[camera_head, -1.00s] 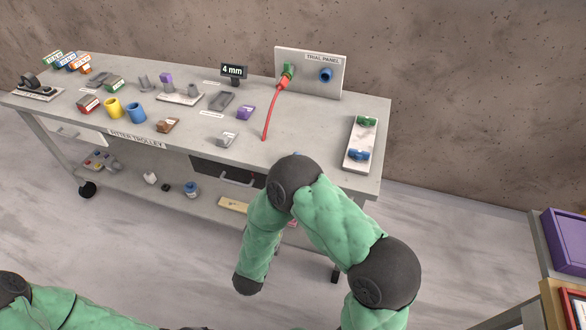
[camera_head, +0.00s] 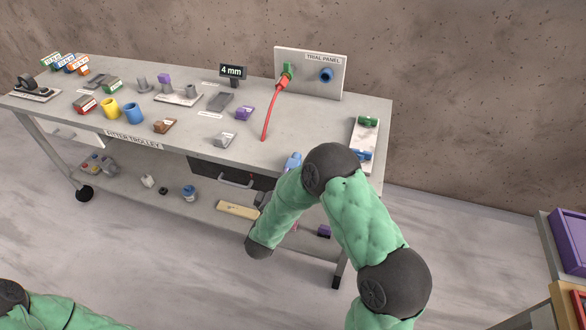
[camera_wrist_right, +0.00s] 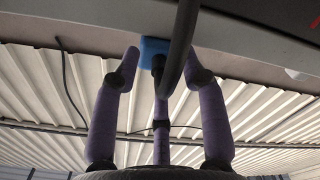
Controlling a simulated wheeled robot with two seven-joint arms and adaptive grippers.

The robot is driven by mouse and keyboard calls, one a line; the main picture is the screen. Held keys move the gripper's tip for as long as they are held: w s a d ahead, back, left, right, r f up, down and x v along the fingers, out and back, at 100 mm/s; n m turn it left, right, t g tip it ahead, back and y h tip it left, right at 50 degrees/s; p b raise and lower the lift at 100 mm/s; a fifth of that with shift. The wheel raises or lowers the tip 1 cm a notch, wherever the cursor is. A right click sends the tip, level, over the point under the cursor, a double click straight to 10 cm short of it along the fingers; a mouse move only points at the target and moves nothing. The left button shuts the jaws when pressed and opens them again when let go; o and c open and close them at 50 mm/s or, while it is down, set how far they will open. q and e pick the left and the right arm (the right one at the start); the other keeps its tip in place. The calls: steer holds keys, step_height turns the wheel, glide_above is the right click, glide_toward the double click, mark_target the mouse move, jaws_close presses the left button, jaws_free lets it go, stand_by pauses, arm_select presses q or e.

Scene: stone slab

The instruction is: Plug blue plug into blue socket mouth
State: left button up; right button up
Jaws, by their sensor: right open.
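The blue socket mouth (camera_head: 326,75) is on the upright trial panel (camera_head: 305,90) at the back of the trolley. A light blue piece (camera_head: 293,160) shows at the trolley's front edge, partly hidden by my right arm. The right wrist view shows a blue block (camera_wrist_right: 153,46) with a thick dark cable-like part in front of it; I cannot tell surely that it is the blue plug. My right gripper (camera_wrist_right: 160,66) has its purple fingers spread, with the blue block beyond the fingertips. My left gripper is out of view.
A red plug (camera_head: 282,82) with a red cable (camera_head: 269,120) sits at the green socket (camera_head: 288,70). A pale board (camera_head: 371,135) at the right carries green and blue fittings. Several cups and small blocks stand on the left of the trolley.

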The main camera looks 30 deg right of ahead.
steer(key=shift+w+d, duration=0.15)
jaws_close()
steer(key=shift+r, duration=0.15)
